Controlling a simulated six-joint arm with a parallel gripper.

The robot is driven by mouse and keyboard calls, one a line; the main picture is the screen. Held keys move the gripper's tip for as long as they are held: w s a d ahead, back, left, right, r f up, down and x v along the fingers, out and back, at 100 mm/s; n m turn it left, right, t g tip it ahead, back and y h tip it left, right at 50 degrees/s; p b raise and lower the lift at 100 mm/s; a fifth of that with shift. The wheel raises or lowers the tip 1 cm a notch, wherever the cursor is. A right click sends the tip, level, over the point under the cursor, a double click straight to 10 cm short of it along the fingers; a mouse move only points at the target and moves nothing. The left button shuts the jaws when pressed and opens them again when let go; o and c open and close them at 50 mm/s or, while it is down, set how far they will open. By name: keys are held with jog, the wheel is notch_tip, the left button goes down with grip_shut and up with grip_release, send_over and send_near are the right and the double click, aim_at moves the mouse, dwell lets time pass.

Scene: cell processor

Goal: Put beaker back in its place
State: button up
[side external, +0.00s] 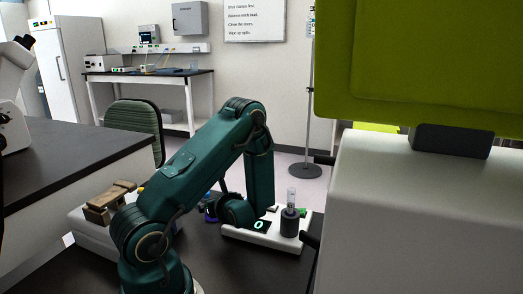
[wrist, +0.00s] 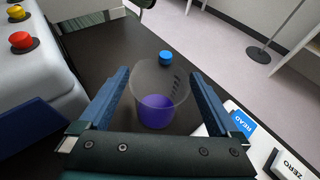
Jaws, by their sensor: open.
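The beaker (wrist: 158,92) is clear with graduation marks and holds purple liquid at its bottom. It stands upright on the dark bench in the wrist view. My gripper (wrist: 160,75) is open, with one blue finger on the left and one on the right of the beaker. I cannot tell whether either finger touches the glass. In the side view my gripper is low over the bench, left of the white instrument (side external: 262,233), and mostly hidden by my arm. Only a small blue-purple patch shows there, and I cannot make out the beaker in it.
The white instrument has a lit display, a READ button (wrist: 243,121), a ZERO button (wrist: 291,167) and a dark holder (side external: 290,224) with a clear vial. A blue cap (wrist: 166,57) lies beyond the beaker. A pale machine (wrist: 45,70) with red and yellow knobs stands left.

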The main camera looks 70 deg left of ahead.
jog(key=v, duration=0.9)
jog(key=shift+d+r, duration=0.1)
jog(key=shift+d, duration=0.05)
jog(key=d+r+n+t+h, duration=0.3)
jog(key=d+n+h, duration=0.3)
jog(key=d, duration=0.5)
jog(key=d+r+n+t+h, duration=0.3)
jog(key=d+r+n+h, duration=0.3)
jog(key=d+n, duration=0.5)
jog(key=shift+s+d+r+t+h, duration=0.3)
jog(key=shift+s+h, duration=0.05)
jog(key=shift+h, duration=0.45)
